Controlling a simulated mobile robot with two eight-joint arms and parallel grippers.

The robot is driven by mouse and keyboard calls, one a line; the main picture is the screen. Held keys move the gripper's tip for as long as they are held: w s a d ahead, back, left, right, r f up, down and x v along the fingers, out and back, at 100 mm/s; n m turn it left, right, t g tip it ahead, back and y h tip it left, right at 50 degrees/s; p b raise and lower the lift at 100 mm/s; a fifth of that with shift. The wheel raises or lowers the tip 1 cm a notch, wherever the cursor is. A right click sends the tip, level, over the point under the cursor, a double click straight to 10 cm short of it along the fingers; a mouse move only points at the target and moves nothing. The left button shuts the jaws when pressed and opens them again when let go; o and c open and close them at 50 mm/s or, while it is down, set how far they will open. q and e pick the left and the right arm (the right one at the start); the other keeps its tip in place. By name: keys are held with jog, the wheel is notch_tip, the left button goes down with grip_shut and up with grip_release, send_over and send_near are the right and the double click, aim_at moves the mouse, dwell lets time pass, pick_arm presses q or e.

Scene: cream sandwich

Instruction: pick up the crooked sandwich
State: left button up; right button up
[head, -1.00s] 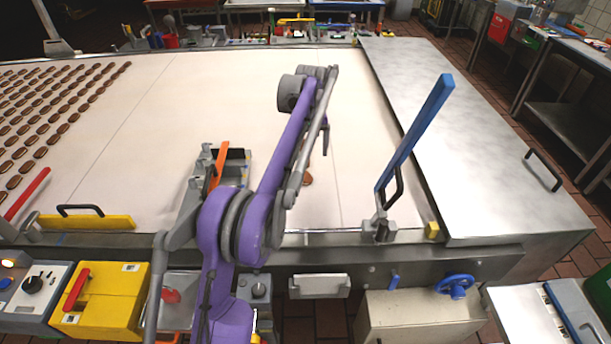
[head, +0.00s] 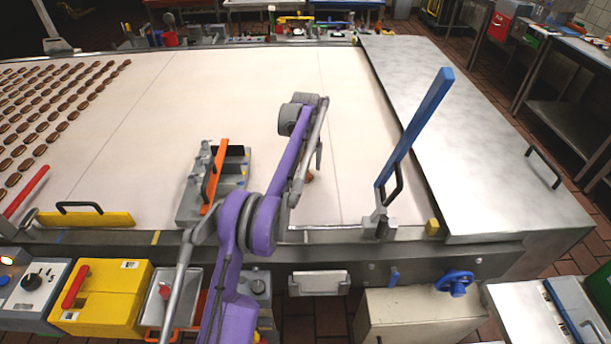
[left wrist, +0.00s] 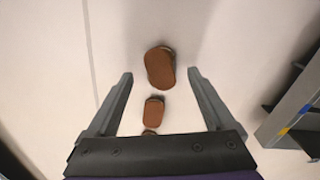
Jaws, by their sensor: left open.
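A brown sandwich (left wrist: 160,68) lies on the white belt in the left wrist view, ahead of and between my left gripper's fingertips. Its top sits askew, with a darker lower layer showing at its upper right edge. A smaller-looking second sandwich (left wrist: 154,110) lies between the fingers, and a third (left wrist: 150,132) is partly hidden by the gripper body. My left gripper (left wrist: 162,73) is open and empty, with a finger on either side. In the head view the gripper (head: 317,160) is over the belt, and one brown sandwich (head: 309,176) shows partly behind the arm.
Rows of sandwiches (head: 50,110) fill the belt's left side. A grey device with an orange handle (head: 214,180) stands left of my arm. A blue lever (head: 418,125) rises at the right near edge, beside a steel cover (head: 460,130). The belt's middle (head: 220,95) is clear.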

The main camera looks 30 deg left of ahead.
aim_at(306, 173)
pick_arm(q)
notch_tip(306, 173, down, 2)
jog(key=shift+s, duration=0.1)
pick_arm(e)
jog(key=shift+s+f, duration=0.1)
jog(key=shift+f, duration=0.05)
pick_arm(q)
jog(key=shift+c, duration=0.2)
grip_shut()
notch_tip(306, 173, up, 10)
jog(key=p, duration=0.1)
pick_arm(e)
jog(key=shift+w+r, duration=0.3)
jog(key=shift+r, duration=0.25)
jog(key=shift+w+r, duration=0.25)
jog(key=shift+r, duration=0.3)
